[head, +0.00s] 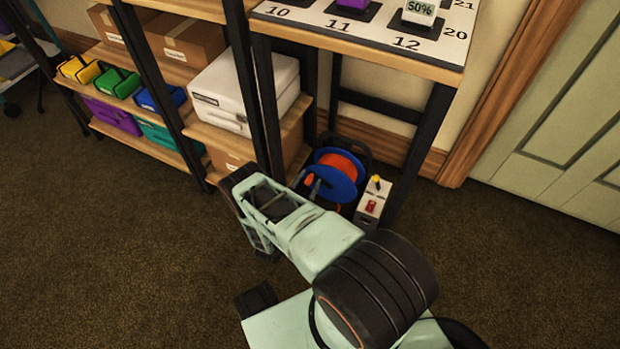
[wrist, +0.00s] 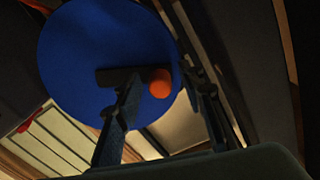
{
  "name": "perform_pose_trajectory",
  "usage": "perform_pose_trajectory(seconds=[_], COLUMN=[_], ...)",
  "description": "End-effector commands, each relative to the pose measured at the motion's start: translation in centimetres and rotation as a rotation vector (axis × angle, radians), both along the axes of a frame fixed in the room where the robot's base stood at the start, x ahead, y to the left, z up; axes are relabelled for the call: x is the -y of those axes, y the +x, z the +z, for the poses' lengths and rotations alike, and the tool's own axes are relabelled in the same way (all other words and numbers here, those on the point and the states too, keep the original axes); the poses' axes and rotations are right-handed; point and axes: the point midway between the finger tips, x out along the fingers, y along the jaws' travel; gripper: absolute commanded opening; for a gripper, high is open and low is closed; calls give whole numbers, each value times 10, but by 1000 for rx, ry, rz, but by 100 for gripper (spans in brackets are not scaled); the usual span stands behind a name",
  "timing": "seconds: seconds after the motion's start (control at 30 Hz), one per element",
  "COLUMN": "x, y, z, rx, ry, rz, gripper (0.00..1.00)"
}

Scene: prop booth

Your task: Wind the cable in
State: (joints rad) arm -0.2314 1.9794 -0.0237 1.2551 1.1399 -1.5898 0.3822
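The cable reel stands on the floor under the table end, a blue disc (head: 345,187) with orange cable (head: 340,162) wound behind it. In the wrist view the blue disc (wrist: 90,50) fills the upper left. A black crank bar (wrist: 112,75) crosses it and carries an orange knob (wrist: 160,88). My gripper (wrist: 163,78) is open, with one finger on each side of the knob in the picture and visible gaps between. I cannot tell how deep the knob sits between the fingers. In the head view my arm hides the fingers for the most part.
A small grey box (head: 370,206) with a red switch and yellow-topped lever stands right of the reel. Shelves with a white case (head: 232,85) and coloured boxes stand left. Open brown carpet (head: 110,240) lies in front.

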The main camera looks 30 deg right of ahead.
Motion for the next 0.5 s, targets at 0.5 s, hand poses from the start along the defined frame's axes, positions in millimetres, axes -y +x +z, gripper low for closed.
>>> perform_pose_trajectory(seconds=[0.5], x=[0], y=[0], z=[0], rx=[0], ry=[0], rz=[0], gripper=[14])
